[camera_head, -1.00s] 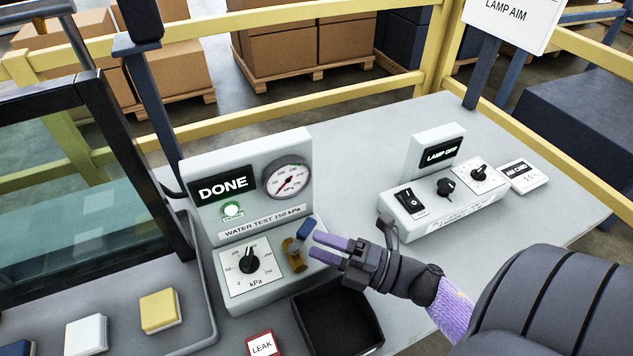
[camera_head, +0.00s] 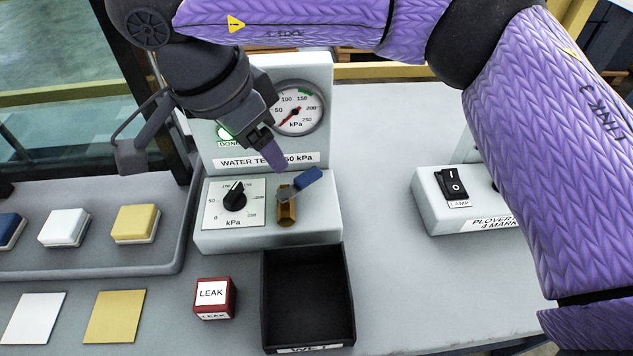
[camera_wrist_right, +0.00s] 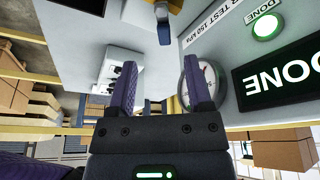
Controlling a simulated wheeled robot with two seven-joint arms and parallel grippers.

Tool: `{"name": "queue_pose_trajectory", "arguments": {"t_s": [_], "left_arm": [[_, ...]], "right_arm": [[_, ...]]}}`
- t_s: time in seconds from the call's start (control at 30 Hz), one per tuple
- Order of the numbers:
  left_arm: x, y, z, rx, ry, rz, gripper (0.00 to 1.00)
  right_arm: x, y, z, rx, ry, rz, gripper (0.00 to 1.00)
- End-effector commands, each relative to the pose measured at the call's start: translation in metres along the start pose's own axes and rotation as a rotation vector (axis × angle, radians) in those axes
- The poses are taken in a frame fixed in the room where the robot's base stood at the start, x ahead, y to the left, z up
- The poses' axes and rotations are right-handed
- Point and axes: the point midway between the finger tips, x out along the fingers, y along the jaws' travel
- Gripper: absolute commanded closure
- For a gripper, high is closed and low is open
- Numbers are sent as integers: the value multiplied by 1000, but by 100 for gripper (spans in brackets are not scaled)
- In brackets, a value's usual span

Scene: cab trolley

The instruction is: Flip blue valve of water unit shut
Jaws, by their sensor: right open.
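The water unit (camera_head: 325,215) stands on the table with a pressure gauge (camera_head: 297,108), a kPa dial (camera_head: 235,198) and a lit green lamp. Its valve has a brass body (camera_head: 286,207) and a blue lever (camera_head: 307,180) that slants up and to the right. My right gripper (camera_head: 276,155) hangs just above and left of the lever, apart from it, and hides most of the display. In the wrist view its fingers are spread and empty (camera_wrist_right: 160,85), with the blue lever (camera_wrist_right: 162,22) beyond them at the top. My left gripper is out of view.
A black tray (camera_head: 350,300) and a red LEAK block (camera_head: 214,298) sit in front of the unit. Coloured blocks lie on a grey tray (camera_head: 180,235) at left.

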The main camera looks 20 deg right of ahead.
Motion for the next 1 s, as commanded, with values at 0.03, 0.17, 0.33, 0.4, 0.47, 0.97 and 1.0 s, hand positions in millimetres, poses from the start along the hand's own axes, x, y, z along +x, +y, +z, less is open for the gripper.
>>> {"name": "queue_pose_trajectory", "arguments": {"t_s": [0.03, 0.17, 0.33, 0.4, 0.47, 0.97, 1.0], "left_arm": [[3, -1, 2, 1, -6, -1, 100], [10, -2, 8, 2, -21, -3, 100], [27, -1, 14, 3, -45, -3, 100], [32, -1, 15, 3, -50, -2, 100], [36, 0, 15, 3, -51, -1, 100], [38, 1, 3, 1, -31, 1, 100], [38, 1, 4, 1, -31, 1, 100]], "right_arm": [[0, -1, -7, 13, 42, -10, 35], [16, -2, -13, 22, 68, -12, 35], [60, -2, -14, 20, 63, -9, 35], [75, -2, -15, 18, 63, -10, 35], [84, -3, -16, 19, 61, -11, 35], [95, -2, -17, 19, 60, -14, 59], [95, -2, -17, 19, 60, -14, 67]]}}
